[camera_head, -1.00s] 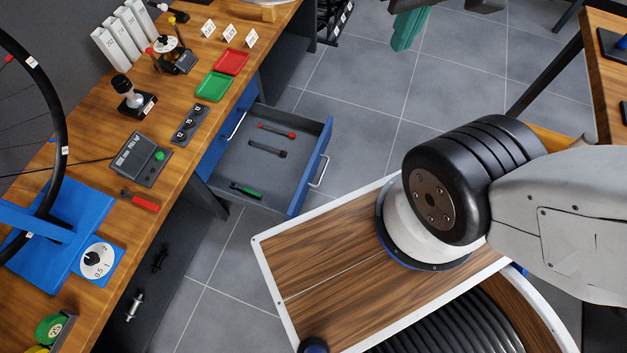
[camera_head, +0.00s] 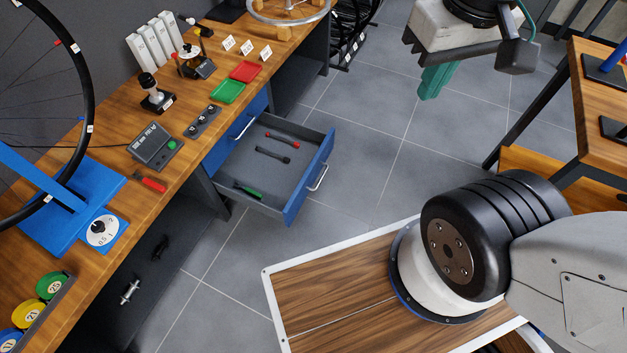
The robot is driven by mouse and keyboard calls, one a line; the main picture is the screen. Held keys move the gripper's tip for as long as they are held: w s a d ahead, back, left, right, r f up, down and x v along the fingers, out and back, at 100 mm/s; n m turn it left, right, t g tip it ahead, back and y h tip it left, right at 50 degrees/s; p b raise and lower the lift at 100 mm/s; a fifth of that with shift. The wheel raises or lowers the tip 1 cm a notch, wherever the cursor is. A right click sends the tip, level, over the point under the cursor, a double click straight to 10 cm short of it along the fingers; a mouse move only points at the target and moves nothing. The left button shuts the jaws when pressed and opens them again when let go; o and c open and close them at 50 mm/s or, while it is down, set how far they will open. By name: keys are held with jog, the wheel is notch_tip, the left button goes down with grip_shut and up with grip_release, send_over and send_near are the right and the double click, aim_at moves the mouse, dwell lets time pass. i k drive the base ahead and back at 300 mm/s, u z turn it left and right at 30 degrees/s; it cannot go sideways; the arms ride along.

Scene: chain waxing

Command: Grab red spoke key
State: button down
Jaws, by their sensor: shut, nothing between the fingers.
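The red spoke key (camera_head: 282,139) lies in the open blue drawer (camera_head: 300,172), toward its back end. A black key (camera_head: 272,155) and a green key (camera_head: 248,192) lie in the same drawer, apart from the red one. My gripper (camera_head: 434,82), with green fingers, is at the top right, in the air over the grey floor. Its fingers are shut and empty. It is well to the right of the drawer and touches nothing.
A wooden workbench (camera_head: 150,208) runs along the left, with a red-handled tool (camera_head: 149,182), red tray (camera_head: 246,71) and green tray (camera_head: 228,92) on it. Another wooden table (camera_head: 605,100) stands at right. Tiled floor (camera_head: 370,130) between is clear.

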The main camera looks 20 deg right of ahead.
aim_at(149, 182)
jog(key=z, duration=1.4)
jog(key=k, duration=1)
jog(key=u, duration=1.25)
jog(key=i, duration=1)
